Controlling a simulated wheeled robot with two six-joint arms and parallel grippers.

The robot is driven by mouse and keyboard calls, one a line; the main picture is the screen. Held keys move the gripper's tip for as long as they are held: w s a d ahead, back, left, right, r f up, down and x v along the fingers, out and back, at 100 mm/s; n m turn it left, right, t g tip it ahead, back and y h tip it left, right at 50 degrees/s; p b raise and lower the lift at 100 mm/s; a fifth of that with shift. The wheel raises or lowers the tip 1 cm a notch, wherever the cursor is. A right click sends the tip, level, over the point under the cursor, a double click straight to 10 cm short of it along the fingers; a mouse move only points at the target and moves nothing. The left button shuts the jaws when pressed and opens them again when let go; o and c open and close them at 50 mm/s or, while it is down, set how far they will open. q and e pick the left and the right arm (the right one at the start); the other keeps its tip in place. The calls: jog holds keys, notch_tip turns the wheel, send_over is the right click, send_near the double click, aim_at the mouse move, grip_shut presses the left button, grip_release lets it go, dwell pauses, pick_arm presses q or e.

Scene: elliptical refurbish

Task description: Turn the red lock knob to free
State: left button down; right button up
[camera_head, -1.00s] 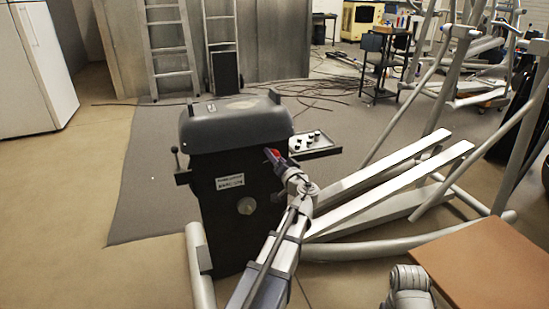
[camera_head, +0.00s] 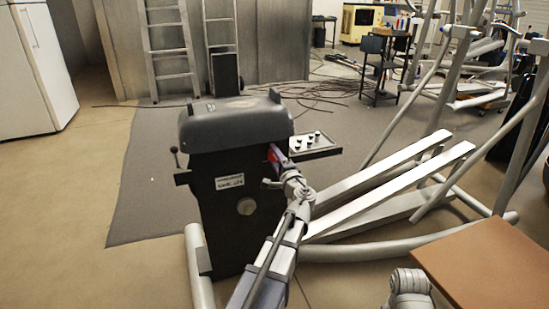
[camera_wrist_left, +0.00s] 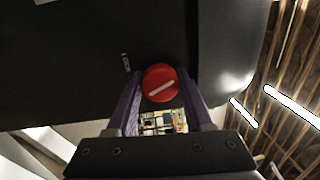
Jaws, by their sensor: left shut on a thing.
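The red lock knob (camera_wrist_left: 161,83) is round with a white bar across its face. In the left wrist view the bar slants, its right end higher. My left gripper (camera_wrist_left: 162,100) is shut on the knob, with one purple finger on each side. In the head view the red knob (camera_head: 272,155) shows small at the right side of the dark machine housing (camera_head: 232,185), and my left gripper (camera_head: 278,154) reaches it from below right. The fingers partly hide the knob there. My right gripper is not in view.
A small tray (camera_head: 315,146) with several dark knobs sticks out right of the housing, close behind my gripper. Long pale foot beams (camera_head: 390,185) lie to the right. A brown tabletop (camera_head: 490,265) is at lower right. Open floor (camera_head: 90,240) lies to the left.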

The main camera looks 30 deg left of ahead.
pick_arm(q)
jog(key=m, duration=0.5)
jog(key=shift+t, duration=0.3)
jog(key=shift+m, duration=0.3)
jog(key=shift+c, duration=1.6)
grip_release()
jog(key=v, duration=0.7)
jog(key=shift+s+d+b, duration=0.3)
jog(key=shift+s+b, duration=0.05)
jog(key=shift+b, duration=0.1)
